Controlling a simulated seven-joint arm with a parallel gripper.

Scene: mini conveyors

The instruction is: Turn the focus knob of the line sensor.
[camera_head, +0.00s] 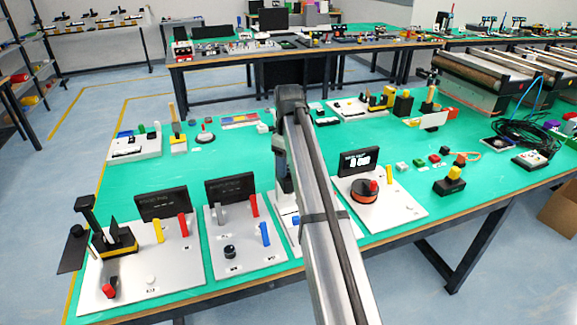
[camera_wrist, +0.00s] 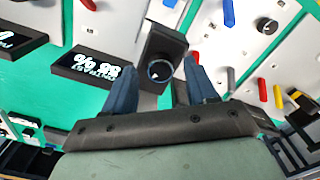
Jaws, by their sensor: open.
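In the wrist view a dark block with a round, dark, light-rimmed knob (camera_wrist: 160,71) stands on a white panel (camera_wrist: 125,20); it looks like the line sensor with its focus knob. My gripper (camera_wrist: 160,66) is open, its two blue fingers on either side of the knob, with a gap showing on each side. I cannot tell whether the fingertips are level with it. A black display (camera_wrist: 97,68) with white digits, seen upside down, stands beside the block. In the head view my arm hides most of this station; only part of its white panel (camera_head: 284,203) shows.
The neighbouring panel (camera_head: 218,258) carries red and blue levers and a dark knob (camera_head: 229,251). Another panel (camera_head: 395,211) on the other side has a round red-topped part (camera_head: 365,190) and a display (camera_head: 358,160).

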